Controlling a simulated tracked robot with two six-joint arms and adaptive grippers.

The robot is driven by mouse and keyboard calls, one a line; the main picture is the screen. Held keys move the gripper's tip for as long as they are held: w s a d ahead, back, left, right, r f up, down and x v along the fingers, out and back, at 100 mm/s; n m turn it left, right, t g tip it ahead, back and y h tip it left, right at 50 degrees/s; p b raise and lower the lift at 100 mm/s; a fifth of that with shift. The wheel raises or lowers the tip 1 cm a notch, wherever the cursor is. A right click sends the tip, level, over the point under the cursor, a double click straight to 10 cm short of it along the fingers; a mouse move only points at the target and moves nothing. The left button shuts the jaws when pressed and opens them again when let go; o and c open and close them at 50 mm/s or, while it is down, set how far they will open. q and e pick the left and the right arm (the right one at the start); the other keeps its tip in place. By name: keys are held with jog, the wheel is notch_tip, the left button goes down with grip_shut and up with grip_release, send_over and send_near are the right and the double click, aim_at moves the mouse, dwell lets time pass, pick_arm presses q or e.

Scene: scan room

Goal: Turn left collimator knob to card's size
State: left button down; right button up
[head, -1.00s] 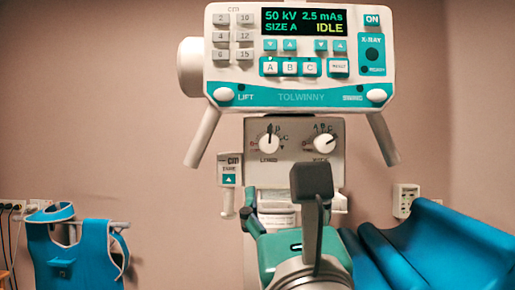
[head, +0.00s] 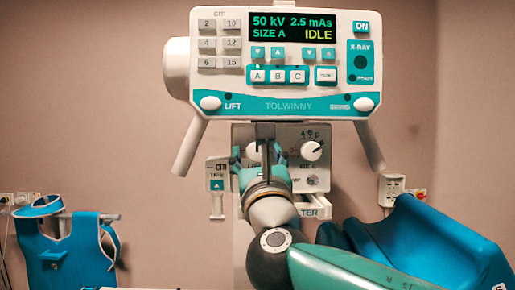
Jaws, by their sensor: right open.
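The collimator panel (head: 292,133) is a grey box under the console. Its left knob (head: 253,150) is white and mostly hidden behind my right gripper (head: 266,142), so its pointer cannot be read. The right knob (head: 311,151) is white, in plain view, with the letters A, B, C above it and its pointer toward the upper right. My right gripper is open, its dark fingers in front of the left knob; I cannot tell whether they touch it. The console display (head: 292,27) reads SIZE A and IDLE. I cannot make out a card. My left gripper is not in view.
The white and teal console (head: 275,105) hangs just above the panel, with handles at both sides. A tape holder (head: 217,172) hangs left of the panel. A blue padded seat (head: 440,240) is at right, a blue apron (head: 60,245) at left.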

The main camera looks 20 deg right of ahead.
jog(key=shift+w, duration=0.1)
jog(key=shift+c, duration=0.3)
jog(key=c, duration=1.1)
jog(key=shift+m+b, duration=0.4)
jog(key=shift+b, duration=0.05)
jog(key=o, duration=1.2)
jog(key=shift+c, duration=0.2)
